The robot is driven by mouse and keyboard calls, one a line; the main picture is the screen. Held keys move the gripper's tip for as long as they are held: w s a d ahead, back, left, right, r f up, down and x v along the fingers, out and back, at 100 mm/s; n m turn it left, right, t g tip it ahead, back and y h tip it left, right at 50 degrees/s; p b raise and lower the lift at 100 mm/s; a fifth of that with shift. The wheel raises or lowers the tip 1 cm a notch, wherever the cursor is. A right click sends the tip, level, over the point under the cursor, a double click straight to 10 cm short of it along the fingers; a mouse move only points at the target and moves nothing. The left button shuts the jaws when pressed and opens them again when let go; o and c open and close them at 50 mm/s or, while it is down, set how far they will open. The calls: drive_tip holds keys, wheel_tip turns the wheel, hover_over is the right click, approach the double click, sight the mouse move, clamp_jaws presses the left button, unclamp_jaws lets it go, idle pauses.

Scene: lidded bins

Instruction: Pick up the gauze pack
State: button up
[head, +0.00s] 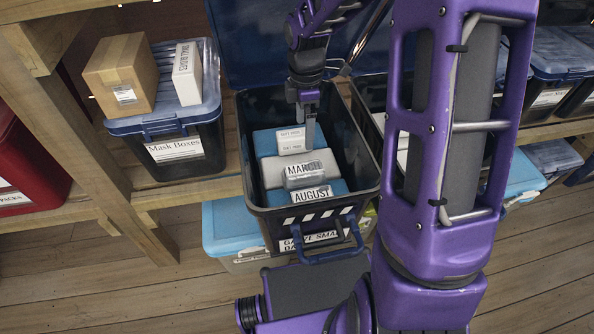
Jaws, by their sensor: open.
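An open dark bin (365,150) with a blue handle stands on the shelf edge, its label partly hidden but seeming to begin with "Gauze". Inside lie several packs: a blue pack (263,143) with a white printed label at the back, a pale grey pack (270,175) marked "March" in the middle, and a blue pack (279,197) marked "August" in front. I cannot read which one is named gauze. My gripper (307,122) points down inside the bin, at the right edge of the back pack's label. It is open and holds nothing; contact is unclear.
A "Mask Boxes" bin (210,134) stands left, with a cardboard box (121,75) and a white box (187,74) on its lid. A wooden post (95,150) is further left. Lidded bins (550,60) stand right. A blue-lidded bin (226,228) sits below.

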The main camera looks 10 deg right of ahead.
drive_tip(key=b, duration=0.1)
hover_over(304, 169)
drive_tip(key=f, duration=1.1)
drive_tip(key=shift+s, duration=0.25)
drive_tip(key=shift+w+f+b, duration=0.15)
drive_tip(key=shift+f, duration=1.25)
drive_tip(key=shift+w+f+b, duration=0.1)
drive_tip(key=shift+f+b, duration=0.05)
drive_tip(key=shift+f, duration=1.25)
drive_tip(key=c, duration=1.3)
